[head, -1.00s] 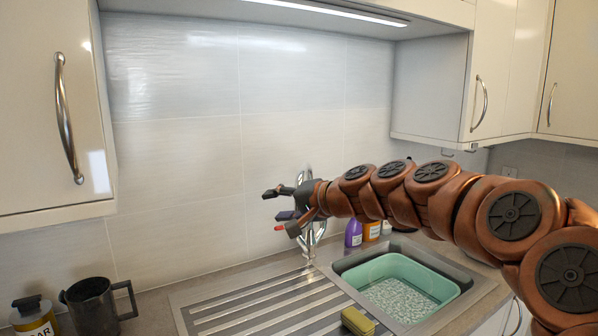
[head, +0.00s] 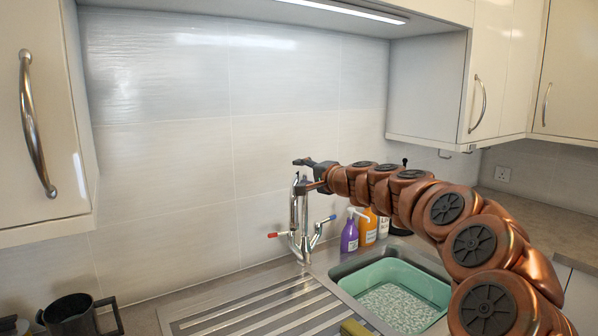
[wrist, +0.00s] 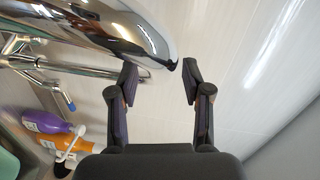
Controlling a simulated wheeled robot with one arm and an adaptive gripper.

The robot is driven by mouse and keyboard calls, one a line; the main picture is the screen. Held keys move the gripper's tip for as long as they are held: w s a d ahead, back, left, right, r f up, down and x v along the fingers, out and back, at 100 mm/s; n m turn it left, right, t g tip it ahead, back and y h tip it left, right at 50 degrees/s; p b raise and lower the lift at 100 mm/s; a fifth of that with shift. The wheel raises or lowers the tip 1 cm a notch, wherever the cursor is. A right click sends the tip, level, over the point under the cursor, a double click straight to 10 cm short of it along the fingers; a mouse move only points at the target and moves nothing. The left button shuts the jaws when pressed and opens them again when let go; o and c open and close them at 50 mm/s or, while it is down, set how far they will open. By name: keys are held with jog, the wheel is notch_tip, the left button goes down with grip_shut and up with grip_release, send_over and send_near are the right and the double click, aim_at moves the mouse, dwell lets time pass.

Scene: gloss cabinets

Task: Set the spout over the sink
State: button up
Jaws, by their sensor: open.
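The chrome tap stands at the back of the worktop between drainer and sink, with a red-tipped lever (head: 277,235) and a blue-tipped lever (head: 325,220). Its tall spout (head: 294,205) rises above the levers; which way it points is hard to tell in the head view. My gripper (head: 302,174) is open at the height of the spout's top, partly covering it. In the wrist view the spout (wrist: 115,25) is a thick chrome tube from the upper left, ending just ahead of the gap between my open fingers (wrist: 159,82). The sink (head: 345,270) is right of the tap.
A green tub (head: 375,275) sits in the sink. A purple bottle (head: 349,236), an orange bottle (head: 368,228) and a white one stand behind it. The ribbed drainer (head: 255,310) is clear.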

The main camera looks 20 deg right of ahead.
jog(key=shift+x, duration=0.85)
jog(key=shift+c, duration=0.2)
grip_shut()
